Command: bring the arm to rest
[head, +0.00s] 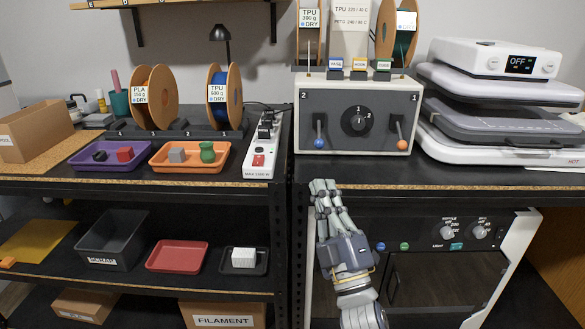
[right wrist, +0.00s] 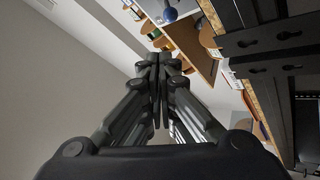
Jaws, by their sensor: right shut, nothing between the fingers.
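My right gripper (head: 324,190) is in the head view, in front of the right bench's front edge and the cabinet below it. Its fingers point up and are together. In the right wrist view the fingers of my right gripper (right wrist: 157,62) meet at the centre with nothing between them. Its forearm comes in from the bottom of the head view. My left gripper is not in view.
Close behind my right gripper are the bench edge (head: 440,187), a dark post (head: 299,230) and the oven-like cabinet (head: 440,270). The grey control box (head: 355,150) stands on the bench above. Shelves with trays (head: 177,257) lie to the left.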

